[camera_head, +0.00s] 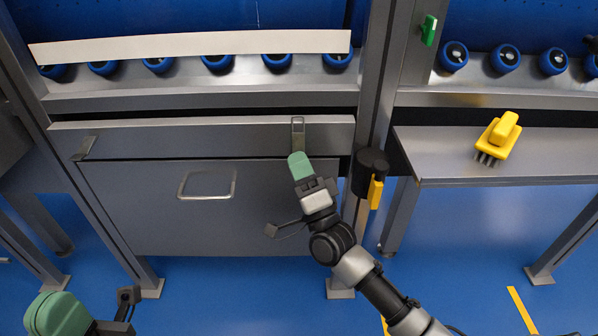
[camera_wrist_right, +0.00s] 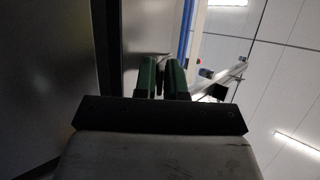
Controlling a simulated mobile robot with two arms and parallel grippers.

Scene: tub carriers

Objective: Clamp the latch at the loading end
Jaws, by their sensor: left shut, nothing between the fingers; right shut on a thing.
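A small metal latch (camera_head: 297,126) sits on the front of the grey steel beam at the near edge of the roller bed. My right gripper (camera_head: 300,166), with green fingers, is at the lower end of the latch and shut on it. The fingers hide that lower end. In the right wrist view the green fingers (camera_wrist_right: 163,77) stand close together beside a grey metal surface, with a dark narrow piece between them. My left gripper (camera_head: 58,314) is at the bottom left, shut and empty, low and away from the latch.
Below the beam is a grey panel with a handle (camera_head: 207,184). A black holder with a yellow part (camera_head: 375,193) is on the post right of my right gripper. A yellow brush (camera_head: 498,135) lies on the right shelf. A cream bar (camera_head: 190,46) spans above the blue wheels.

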